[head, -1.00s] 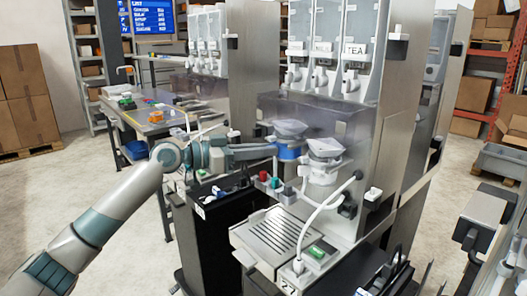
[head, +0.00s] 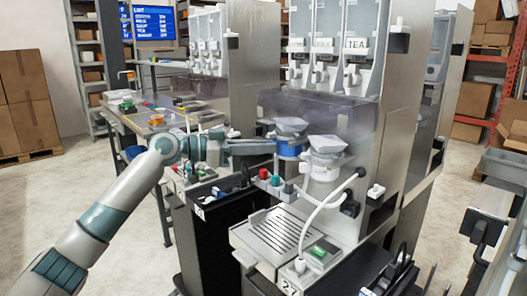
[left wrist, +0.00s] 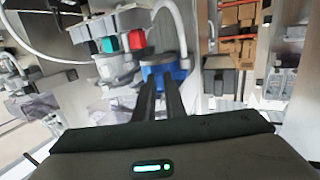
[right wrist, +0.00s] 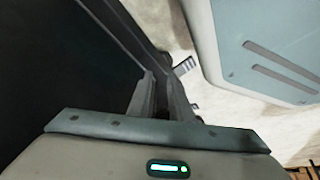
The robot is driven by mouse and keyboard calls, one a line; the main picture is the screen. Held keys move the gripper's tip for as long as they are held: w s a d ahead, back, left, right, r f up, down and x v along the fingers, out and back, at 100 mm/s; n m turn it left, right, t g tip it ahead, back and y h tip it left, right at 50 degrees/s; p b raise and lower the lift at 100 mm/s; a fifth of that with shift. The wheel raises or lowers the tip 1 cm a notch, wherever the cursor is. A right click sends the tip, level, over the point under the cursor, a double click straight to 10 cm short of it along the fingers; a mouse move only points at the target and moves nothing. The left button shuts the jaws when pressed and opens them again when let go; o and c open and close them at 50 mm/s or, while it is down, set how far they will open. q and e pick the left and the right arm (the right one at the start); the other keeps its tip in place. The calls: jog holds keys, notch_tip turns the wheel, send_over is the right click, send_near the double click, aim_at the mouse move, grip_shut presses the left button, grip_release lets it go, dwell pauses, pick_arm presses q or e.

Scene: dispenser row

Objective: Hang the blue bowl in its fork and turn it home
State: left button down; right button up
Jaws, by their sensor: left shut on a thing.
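The blue bowl (head: 291,149) is at the dispenser front in the head view, right below a pale grey funnel-like part (head: 291,126). My left gripper (head: 277,148) reaches it from the left and is shut on its near side. In the left wrist view the blue bowl (left wrist: 166,74) shows just beyond the fingertips (left wrist: 161,88). The fork is hidden behind the bowl and gripper, so I cannot tell whether the bowl sits in it. My right gripper (right wrist: 162,92) shows only in the right wrist view, with its fingers close together and nothing visible between them.
A white container (head: 323,170) is close to the right of the bowl, under another funnel. Red and green knobs (head: 270,179) and a white hose (head: 320,208) are below. A slotted drip tray (head: 271,231) is in front.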

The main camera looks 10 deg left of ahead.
pick_arm(q)
jog(key=shift+w+a+m+g+h+b, duration=0.1)
jog(key=shift+w+m+g+h+b, duration=0.1)
jog(key=shift+m+g+h+b, duration=0.25)
jog(key=shift+w+g, duration=0.15)
jog(key=shift+g, duration=0.1)
jog(key=shift+w+a+m+g+h+b, duration=0.15)
jog(key=shift+m+g+h+b, duration=0.15)
jog(key=shift+m+g, duration=0.2)
jog(key=c, duration=1.7)
grip_release()
jog(key=shift+c, duration=0.2)
jog(key=shift+a, duration=0.1)
jog(key=b+v, duration=0.1)
jog(key=v, duration=0.6)
jog(key=shift+s+a, duration=0.25)
jog(key=shift+a, duration=0.1)
jog(key=shift+r, duration=0.1)
